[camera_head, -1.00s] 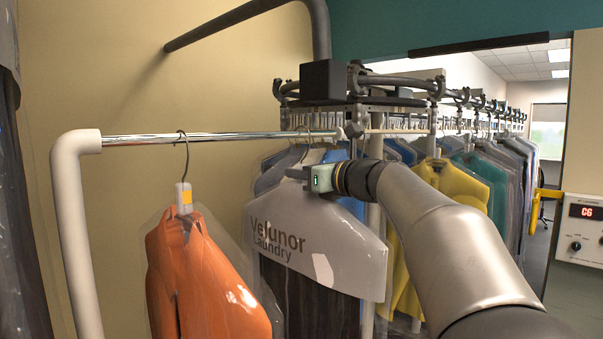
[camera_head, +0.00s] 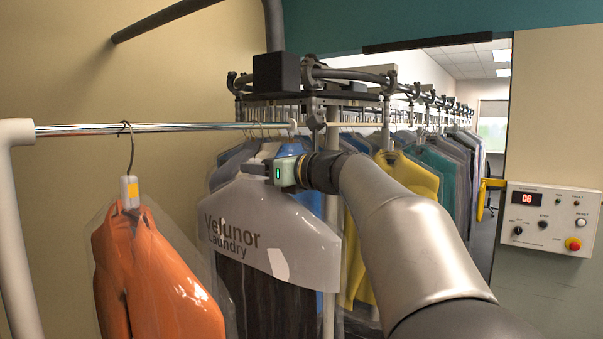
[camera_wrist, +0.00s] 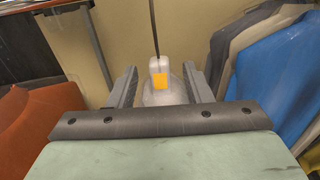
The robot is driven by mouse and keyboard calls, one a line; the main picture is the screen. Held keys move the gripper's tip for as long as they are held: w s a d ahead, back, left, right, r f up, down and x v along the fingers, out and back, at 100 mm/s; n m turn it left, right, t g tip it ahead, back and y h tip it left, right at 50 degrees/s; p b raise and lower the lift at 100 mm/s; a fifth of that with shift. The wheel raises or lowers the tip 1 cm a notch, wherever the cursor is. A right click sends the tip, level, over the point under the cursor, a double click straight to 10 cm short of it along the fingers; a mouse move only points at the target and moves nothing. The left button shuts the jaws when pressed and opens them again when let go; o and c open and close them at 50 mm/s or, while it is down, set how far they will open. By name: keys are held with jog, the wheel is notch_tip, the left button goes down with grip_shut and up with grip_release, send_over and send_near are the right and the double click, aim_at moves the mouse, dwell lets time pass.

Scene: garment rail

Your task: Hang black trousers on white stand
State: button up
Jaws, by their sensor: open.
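The black trousers (camera_head: 262,300) hang upright under a pale "Velunor Laundry" cover (camera_head: 300,228) in the middle of the head view. My gripper (camera_head: 257,169) is at the top of this cover. In the wrist view, my gripper (camera_wrist: 160,80) is open, with one finger on each side of a white hanger neck (camera_wrist: 159,66) with an orange label. A thin dark hook rises from the neck and leaves the picture. The white stand (camera_head: 15,230) is at the left, with a chrome rail (camera_head: 80,129). I cannot tell where the trousers' hook rests.
An orange garment (camera_head: 150,275) in clear film hangs on the chrome rail, left of the trousers. Several covered garments, including a yellow one (camera_head: 405,178), crowd the conveyor behind my arm. A control panel (camera_head: 548,218) is on the right wall.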

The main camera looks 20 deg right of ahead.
jog(key=b+v, duration=0.3)
jog(key=v, duration=1.2)
jog(key=shift+s, duration=0.15)
jog(key=shift+o, duration=0.3)
jog(key=shift+o, duration=0.7)
jog(key=p+v, duration=0.2)
jog(key=v, duration=1.1)
jog(key=shift+p, duration=0.3)
jog(key=shift+f, duration=0.1)
